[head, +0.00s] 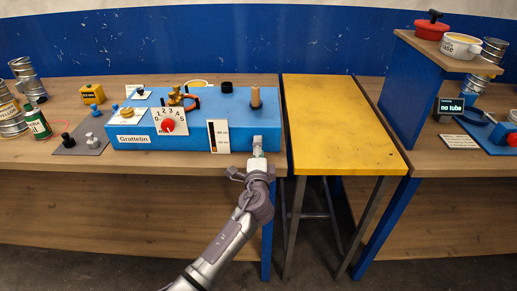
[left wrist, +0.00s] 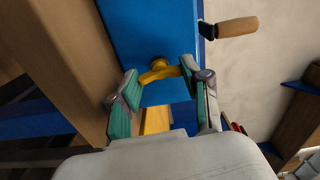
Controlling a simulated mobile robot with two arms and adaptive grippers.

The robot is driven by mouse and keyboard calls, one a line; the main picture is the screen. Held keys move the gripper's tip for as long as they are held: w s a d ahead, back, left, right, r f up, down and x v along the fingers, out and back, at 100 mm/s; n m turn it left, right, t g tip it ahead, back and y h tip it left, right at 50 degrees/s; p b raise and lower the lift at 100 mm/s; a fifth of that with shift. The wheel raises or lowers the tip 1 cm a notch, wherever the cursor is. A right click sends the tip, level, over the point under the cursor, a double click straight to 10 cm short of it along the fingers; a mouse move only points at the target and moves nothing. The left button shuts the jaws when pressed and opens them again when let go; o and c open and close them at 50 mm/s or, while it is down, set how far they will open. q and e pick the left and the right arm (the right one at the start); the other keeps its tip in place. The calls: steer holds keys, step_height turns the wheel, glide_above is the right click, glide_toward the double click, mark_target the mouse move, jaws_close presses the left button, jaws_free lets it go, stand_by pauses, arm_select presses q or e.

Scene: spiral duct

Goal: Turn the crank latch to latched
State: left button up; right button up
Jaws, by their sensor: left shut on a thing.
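The crank latch (left wrist: 157,74) is a small yellow lever on a round pivot on the blue box face in the left wrist view. My left gripper (left wrist: 161,70) has its two green-padded fingers on either side of this lever and is shut on it. In the head view, my left gripper (head: 258,146) is at the front right end of the blue box (head: 190,135). It hides the latch there, so I cannot tell the latch's angle from that view. My right gripper is not in view.
A wooden peg-like handle (head: 255,97) stands on the box top near the gripper; it also shows in the left wrist view (left wrist: 236,27). A red knob with a dial (head: 168,125) is on the box front. A bare yellow table (head: 340,125) stands to the right.

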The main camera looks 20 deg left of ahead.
arm_select(q)
steer(key=shift+f, duration=0.1)
steer(key=o, duration=1.2)
steer(key=shift+c, duration=0.2)
